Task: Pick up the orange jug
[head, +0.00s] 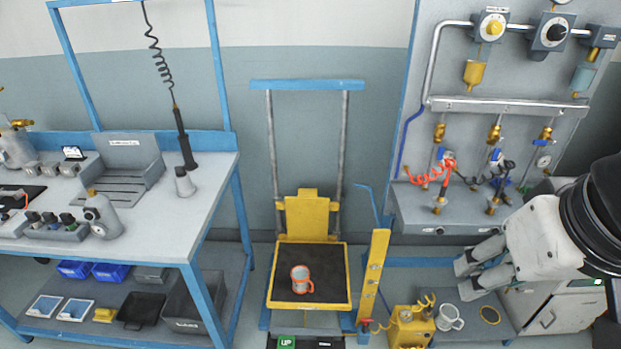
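The orange jug (301,279) stands upright on the dark mat of the yellow lift platform (272,303), in the lower middle of the head view. Its handle points to the right and its inside looks pale grey. My gripper (462,279) is at the right, well apart from the jug, with its fingers pointing left. The two fingers are spread with a gap between them, and nothing shows between them.
A yellow post (374,277) and blue lever (368,205) stand between the platform and my gripper. A grey mug (449,318) and yellow pump unit (410,328) sit low right. The workbench (150,222) is left; the valve panel (480,140) rises right.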

